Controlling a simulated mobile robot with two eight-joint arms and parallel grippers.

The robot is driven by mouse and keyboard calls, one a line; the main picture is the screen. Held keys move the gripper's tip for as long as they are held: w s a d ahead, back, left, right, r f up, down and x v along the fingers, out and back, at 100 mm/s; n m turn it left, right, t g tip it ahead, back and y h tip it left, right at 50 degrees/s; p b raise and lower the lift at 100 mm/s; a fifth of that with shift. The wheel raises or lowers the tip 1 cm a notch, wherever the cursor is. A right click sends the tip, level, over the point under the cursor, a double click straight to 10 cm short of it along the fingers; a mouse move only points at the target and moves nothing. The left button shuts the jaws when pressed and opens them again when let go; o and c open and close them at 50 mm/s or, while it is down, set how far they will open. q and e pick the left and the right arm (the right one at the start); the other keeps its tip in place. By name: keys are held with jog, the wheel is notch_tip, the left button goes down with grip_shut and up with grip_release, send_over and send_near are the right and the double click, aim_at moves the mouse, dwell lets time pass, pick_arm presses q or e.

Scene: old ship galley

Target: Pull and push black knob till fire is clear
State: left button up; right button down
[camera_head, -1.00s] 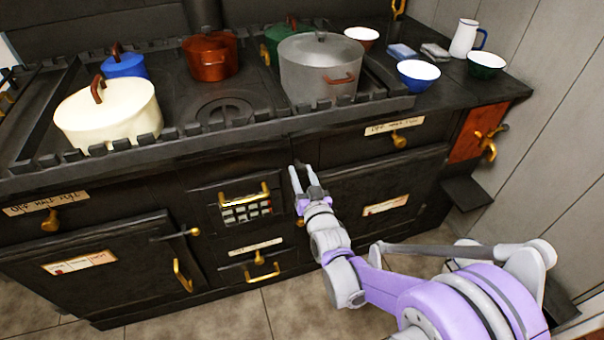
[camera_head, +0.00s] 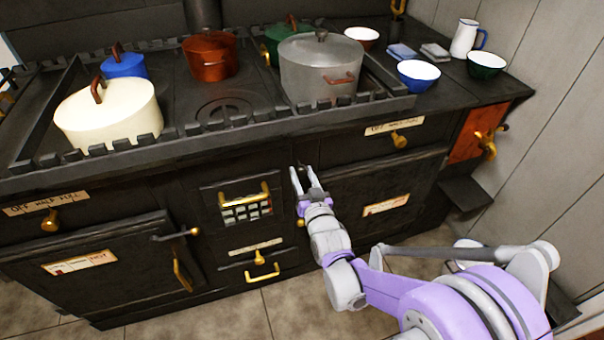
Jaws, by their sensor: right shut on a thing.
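The black stove (camera_head: 340,148) fills the middle of the view. My right gripper (camera_head: 303,179) is at its front, just right of the grate. Its two fingers point up and away, with a narrow gap between them. It is shut on a small dark piece (camera_head: 301,166), which looks like the black knob; the fingers and the dark stove front hide most of it. The fire grate (camera_head: 246,211) has a brass bar across it and pale squares behind. I cannot make out any flame. My left gripper is not in view.
Several pots stand on the stove top, including a cream pot (camera_head: 108,112) and a grey pot (camera_head: 319,72). Brass handles stick out from the front, such as the drawer handle (camera_head: 262,271) below the grate. The floor (camera_head: 225,312) in front looks clear.

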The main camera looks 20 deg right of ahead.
jog(key=s, duration=0.6)
jog(key=shift+s+d, duration=0.15)
jog(key=shift+c, duration=2.1)
grip_release()
jog(key=s+p, duration=0.1)
jog(key=s, duration=0.9)
jog(key=shift+s, duration=0.4)
jog(key=shift+c, duration=0.3)
